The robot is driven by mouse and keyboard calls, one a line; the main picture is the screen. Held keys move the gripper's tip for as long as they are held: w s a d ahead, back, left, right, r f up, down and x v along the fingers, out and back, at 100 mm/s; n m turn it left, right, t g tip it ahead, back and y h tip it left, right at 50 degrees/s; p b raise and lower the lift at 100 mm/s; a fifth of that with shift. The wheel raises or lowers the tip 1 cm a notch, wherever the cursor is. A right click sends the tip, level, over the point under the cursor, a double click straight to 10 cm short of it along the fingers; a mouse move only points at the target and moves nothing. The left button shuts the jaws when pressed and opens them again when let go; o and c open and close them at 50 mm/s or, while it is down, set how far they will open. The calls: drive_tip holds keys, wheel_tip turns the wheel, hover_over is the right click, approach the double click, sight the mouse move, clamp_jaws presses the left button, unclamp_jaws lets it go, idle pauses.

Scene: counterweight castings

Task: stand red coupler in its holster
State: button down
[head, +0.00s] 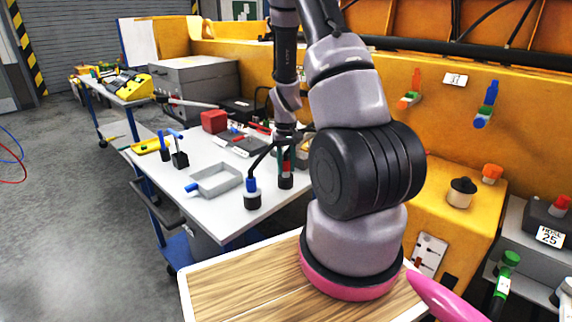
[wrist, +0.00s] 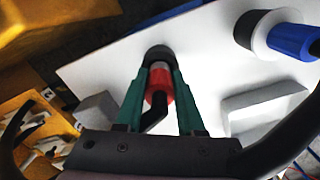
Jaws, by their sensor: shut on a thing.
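The red coupler (wrist: 158,79) is between the green fingers of my gripper (wrist: 160,88) in the wrist view, with a black bent tail towards the camera. Its dark round holster (wrist: 157,52) is just beyond it, in line with it. In the head view my gripper (head: 286,150) points down over the table, with a bit of the red coupler (head: 286,166) above the black holster (head: 286,182). The fingers partly hide both. I cannot tell how deep the coupler sits in the holster.
A blue coupler (head: 251,186) stands in a neighbouring holster (head: 252,201). A grey tray (head: 216,181) with a blue piece at its edge lies to the left. A red box (head: 214,121) and tools are farther back on the white table (head: 226,222). A yellow casting (head: 440,150) rises at the right.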

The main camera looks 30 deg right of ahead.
drive_tip(key=shift+f, duration=0.65)
drive_tip(key=shift+c, duration=2.2)
unclamp_jaws()
wheel_tip(320, 180, up, 11)
drive_tip(key=shift+f, duration=0.15)
